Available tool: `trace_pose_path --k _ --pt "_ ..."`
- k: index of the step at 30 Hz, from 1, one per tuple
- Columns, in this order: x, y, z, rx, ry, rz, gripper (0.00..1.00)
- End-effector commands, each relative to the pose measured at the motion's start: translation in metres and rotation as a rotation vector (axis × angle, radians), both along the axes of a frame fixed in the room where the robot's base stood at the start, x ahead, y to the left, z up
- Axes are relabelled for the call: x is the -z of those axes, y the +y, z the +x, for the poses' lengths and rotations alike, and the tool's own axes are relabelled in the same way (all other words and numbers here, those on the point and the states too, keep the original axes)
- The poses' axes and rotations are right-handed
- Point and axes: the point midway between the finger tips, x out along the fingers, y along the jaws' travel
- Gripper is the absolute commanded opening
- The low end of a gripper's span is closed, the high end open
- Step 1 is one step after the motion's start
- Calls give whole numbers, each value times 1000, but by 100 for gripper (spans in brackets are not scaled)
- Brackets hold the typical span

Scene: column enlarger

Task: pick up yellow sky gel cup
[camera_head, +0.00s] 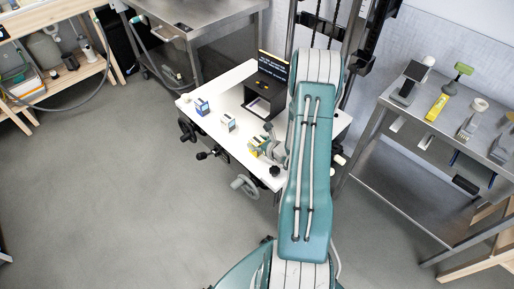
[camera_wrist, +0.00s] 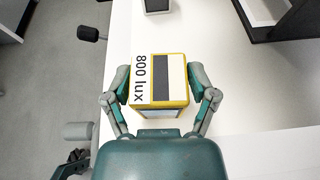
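The yellow cup is a small box with yellow edges and "800 lux" on its pale top with a dark stripe. It stands at the white table's front right in the head view (camera_head: 255,142) and fills the middle of the wrist view (camera_wrist: 147,68). My gripper (camera_wrist: 160,84) has one finger on each side of it, very close to its left and right sides. I cannot tell whether the fingers press on it. In the head view my gripper (camera_head: 272,143) is just right of the cup and partly hidden by my arm. The cup's underside is hidden.
On the white table (camera_head: 222,92) stand a blue cup (camera_head: 202,106), a pale cup (camera_head: 228,123) and a black box (camera_head: 266,90) behind. Handwheels (camera_head: 244,185) stick out in front. A metal bench (camera_head: 400,185) with tools stands right. Floor at left is clear.

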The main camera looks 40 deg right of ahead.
Motion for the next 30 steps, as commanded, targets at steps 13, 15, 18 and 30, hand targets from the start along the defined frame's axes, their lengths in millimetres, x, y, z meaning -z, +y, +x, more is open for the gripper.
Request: trace_pose_path --k 13,15,18,30 --pt "0 -1 0 0 1 1 8" --pt "-2 -1 0 0 1 1 8" --pt "-10 -1 0 0 0 0 8" --pt "-82 -6 -42 5 -2 -3 8"
